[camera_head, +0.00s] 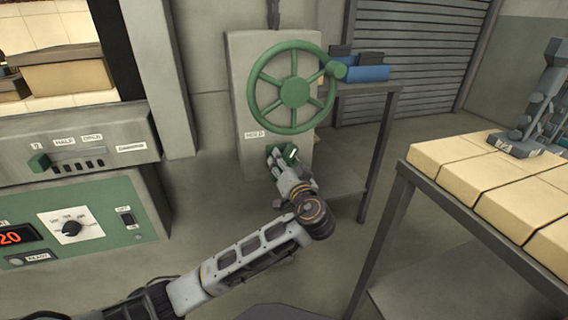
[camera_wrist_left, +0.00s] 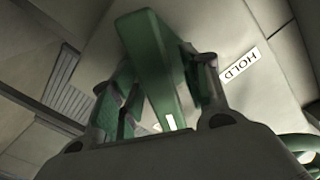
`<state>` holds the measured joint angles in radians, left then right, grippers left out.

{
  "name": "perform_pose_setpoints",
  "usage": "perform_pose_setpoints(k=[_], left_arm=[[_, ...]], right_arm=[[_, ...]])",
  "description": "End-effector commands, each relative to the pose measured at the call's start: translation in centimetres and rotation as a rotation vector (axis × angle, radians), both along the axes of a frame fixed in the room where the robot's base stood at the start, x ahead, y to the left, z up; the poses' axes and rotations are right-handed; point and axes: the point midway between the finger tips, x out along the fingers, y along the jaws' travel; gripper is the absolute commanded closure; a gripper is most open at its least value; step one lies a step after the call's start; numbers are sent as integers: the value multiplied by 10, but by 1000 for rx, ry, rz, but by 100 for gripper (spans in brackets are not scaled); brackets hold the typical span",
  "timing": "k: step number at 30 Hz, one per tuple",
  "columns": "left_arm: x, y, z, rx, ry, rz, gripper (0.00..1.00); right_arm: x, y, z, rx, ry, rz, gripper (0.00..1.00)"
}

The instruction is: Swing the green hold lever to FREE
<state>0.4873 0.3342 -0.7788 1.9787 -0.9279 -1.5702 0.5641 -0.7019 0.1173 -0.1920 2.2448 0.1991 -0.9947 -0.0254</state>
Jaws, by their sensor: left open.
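The green hold lever (camera_wrist_left: 150,65) stands between the two fingers of my left gripper (camera_wrist_left: 160,95) in the left wrist view. The fingers are open, one on each side of the lever; I cannot tell whether either touches it. A HOLD label (camera_wrist_left: 239,65) is on the grey panel beside the lever. In the head view my left gripper (camera_head: 284,158) is at the lower front of the grey panel (camera_head: 250,110), below the green handwheel (camera_head: 294,92) and the HOLD label (camera_head: 254,135), and it largely hides the lever. No FREE label is readable. My right gripper is not in view.
A control cabinet (camera_head: 110,195) with a knob and slider stands at the left. A block-topped table (camera_head: 470,170) is at the right. Open floor lies between them.

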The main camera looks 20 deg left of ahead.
Motion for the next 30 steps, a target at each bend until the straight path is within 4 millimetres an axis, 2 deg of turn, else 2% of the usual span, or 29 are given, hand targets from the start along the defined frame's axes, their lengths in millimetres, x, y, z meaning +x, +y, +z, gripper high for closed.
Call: perform_pose_setpoints(k=[5,11,24,30], left_arm=[[-4,-3,0,0,0,-1,54],[-19,-14,-1,-2,1,-3,54],[-72,-50,-1,-2,1,-2,54],[-91,-62,-1,-1,1,-2,54]], right_arm=[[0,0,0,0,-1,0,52],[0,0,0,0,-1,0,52],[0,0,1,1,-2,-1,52],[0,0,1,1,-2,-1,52]])
